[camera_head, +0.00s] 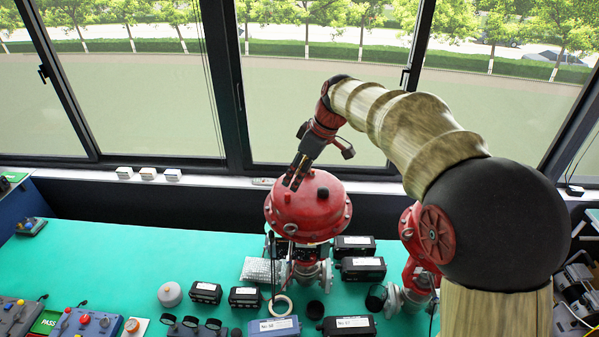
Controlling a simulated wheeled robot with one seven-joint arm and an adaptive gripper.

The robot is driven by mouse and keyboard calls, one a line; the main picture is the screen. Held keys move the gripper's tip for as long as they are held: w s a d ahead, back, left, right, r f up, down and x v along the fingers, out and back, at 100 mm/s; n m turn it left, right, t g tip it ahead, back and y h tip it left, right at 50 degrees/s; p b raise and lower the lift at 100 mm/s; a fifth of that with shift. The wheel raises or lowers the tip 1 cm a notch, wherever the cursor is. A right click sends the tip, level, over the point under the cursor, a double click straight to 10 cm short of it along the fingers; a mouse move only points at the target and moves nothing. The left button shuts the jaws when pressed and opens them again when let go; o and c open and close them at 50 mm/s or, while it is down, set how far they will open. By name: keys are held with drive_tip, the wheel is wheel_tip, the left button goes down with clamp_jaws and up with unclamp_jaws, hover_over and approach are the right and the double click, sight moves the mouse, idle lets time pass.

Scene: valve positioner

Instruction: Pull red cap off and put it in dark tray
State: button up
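My gripper (292,184) points down at the upper left of a red domed valve actuator (308,212). Its two dark fingers are close to the dome's top edge in the picture, and I cannot tell whether they touch it. A small dark fitting (322,193) sits on the dome, right of the fingers. No separate red cap can be made out; it may be hidden by the fingers or blend with the red dome. I cannot tell which of the dark items on the bench is the dark tray.
Black boxes (362,268) stand right of the valve on the green bench (120,270), with more boxes and a white ring (281,306) in front. Control boxes (88,322) are at the lower left. A second red valve (417,270) is partly behind my arm. The bench's left middle is clear.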

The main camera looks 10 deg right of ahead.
sight(287, 194)
drive_tip(key=x, duration=0.7)
drive_tip(key=shift+f+p, duration=0.25)
drive_tip(key=shift+p, duration=0.15)
drive_tip(key=c, duration=0.4)
drive_tip(key=c, duration=0.5)
clamp_jaws()
